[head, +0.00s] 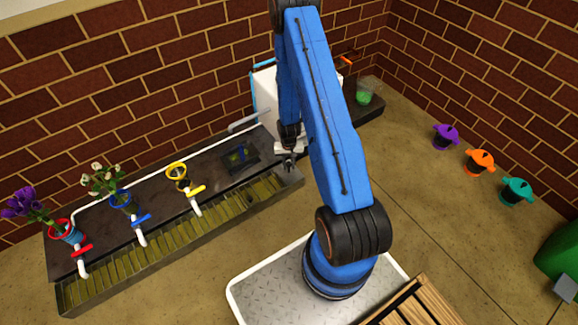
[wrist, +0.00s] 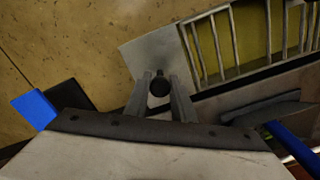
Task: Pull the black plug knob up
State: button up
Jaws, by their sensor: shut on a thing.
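The black plug knob (wrist: 159,84) is a small dark round piece between my fingertips in the wrist view. My gripper (wrist: 160,92) is shut on it, with one finger on each side. A plain grey plate (wrist: 152,56) lies around and below the knob, at the end of the slatted trough. In the head view my gripper (head: 290,161) points down at the right end of the trough (head: 180,240). The knob is too small to make out there. I cannot tell whether the knob is raised.
The dark counter holds a red pot (head: 66,231) and a blue pot (head: 122,201) with flowers, and a yellow pot (head: 177,172). Taps with white spouts line the trough. A white box (head: 266,95) stands behind my arm. Purple, orange and teal pots (head: 517,191) are at the right.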

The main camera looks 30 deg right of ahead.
jog(key=shift+r, duration=0.95)
jog(key=o, duration=0.9)
jog(key=shift+c, duration=0.2)
notch_tip(320, 180, up, 9)
jog(key=shift+r, duration=0.1)
notch_tip(320, 180, up, 16)
jog(key=n+t, duration=0.1)
send_over(289, 163)
jog(key=a, duration=0.4)
jog(key=s+a+r+n+t, duration=0.1)
jog(key=s+a+r, duration=0.1)
jog(key=r, duration=0.6)
jog(key=s+a+r+n, duration=0.1)
jog(key=s+a+r, duration=0.15)
jog(key=r, duration=0.55)
jog(key=s+a+r+n+t, duration=0.1)
jog(key=s+a+r, duration=0.2)
jog(key=s+r, duration=0.6)
jog(key=s+a+r+n+t, duration=0.1)
jog(key=s+a+r, duration=0.3)
jog(key=s+r, duration=0.5)
jog(key=s, duration=0.8)
jog(key=shift+a+r+n+t, duration=0.2)
jog(key=shift+a+n+t, duration=0.1)
jog(key=shift+t, duration=0.1)
